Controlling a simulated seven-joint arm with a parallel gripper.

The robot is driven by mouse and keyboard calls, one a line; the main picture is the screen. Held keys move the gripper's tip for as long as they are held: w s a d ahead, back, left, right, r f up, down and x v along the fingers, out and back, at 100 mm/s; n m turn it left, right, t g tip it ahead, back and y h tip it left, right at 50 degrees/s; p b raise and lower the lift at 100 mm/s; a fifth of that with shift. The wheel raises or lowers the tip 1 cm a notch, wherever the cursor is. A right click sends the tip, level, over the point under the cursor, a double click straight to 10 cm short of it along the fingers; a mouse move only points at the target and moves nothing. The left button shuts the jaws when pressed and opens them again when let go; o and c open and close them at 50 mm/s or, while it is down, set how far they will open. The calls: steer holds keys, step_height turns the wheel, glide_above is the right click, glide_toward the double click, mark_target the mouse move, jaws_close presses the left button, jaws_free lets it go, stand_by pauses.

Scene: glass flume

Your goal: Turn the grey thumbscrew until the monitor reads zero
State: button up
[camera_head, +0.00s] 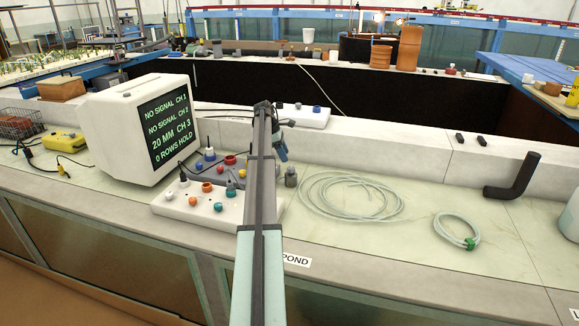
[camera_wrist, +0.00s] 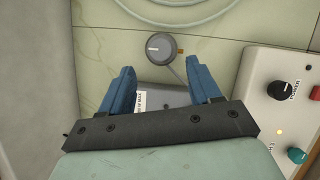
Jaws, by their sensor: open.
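The monitor (camera_head: 165,128) stands at the left of the bench in the head view.
A white control box (camera_head: 198,206) with coloured knobs lies at the front left, partly behind my arm. A grey box (camera_head: 213,167) with knobs is beside it. A coiled hose (camera_head: 352,197) lies to the right.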

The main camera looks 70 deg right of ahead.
mark_target(291, 167)
steer(key=shift+x, duration=3.45)
steer(key=shift+c, duration=0.3)
steer(key=c, duration=1)
steer(key=shift+d+m, duration=0.1)
steer(key=shift+m, duration=0.3)
steer(key=m+y, duration=0.1)
steer(key=m, duration=0.2)
steer(key=shift+w+d+m+y, duration=0.1)
steer(key=shift+d+m+y, duration=0.05)
steer(key=shift+m+y, duration=1.05)
steer(key=shift+m, duration=1.3)
